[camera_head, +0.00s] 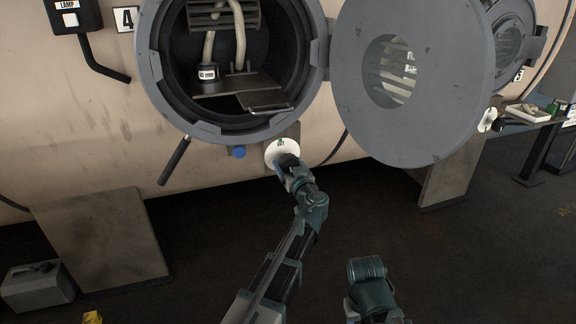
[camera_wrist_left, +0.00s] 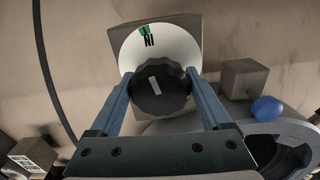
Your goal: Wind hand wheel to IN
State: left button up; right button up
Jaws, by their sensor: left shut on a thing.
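The hand wheel (camera_wrist_left: 160,92) is a dark, scalloped knob with a short white mark on its face, tilted slightly. It sits in front of a round white dial plate (camera_wrist_left: 135,50), which has a green mark and the letters IN near its edge, upside down in the left wrist view. My left gripper (camera_wrist_left: 157,80) has one finger on each side of the wheel and is shut on it. In the head view the dial plate (camera_head: 274,151) is below the open round port, and my left gripper (camera_head: 288,163) covers most of the wheel.
The round port (camera_head: 152,75) stands open above, with its grey door (camera_head: 440,120) swung out to the right. A blue knob (camera_head: 237,152) and a dark lever (camera_head: 174,161) are left of the dial. A grey can (camera_head: 38,290) stands on the floor at far left.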

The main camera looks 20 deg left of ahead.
pick_arm(q)
jog(key=shift+s, duration=0.15)
jog(key=o, duration=1.2)
jog(key=v, duration=1.3)
jog(key=shift+s+d, duration=0.3)
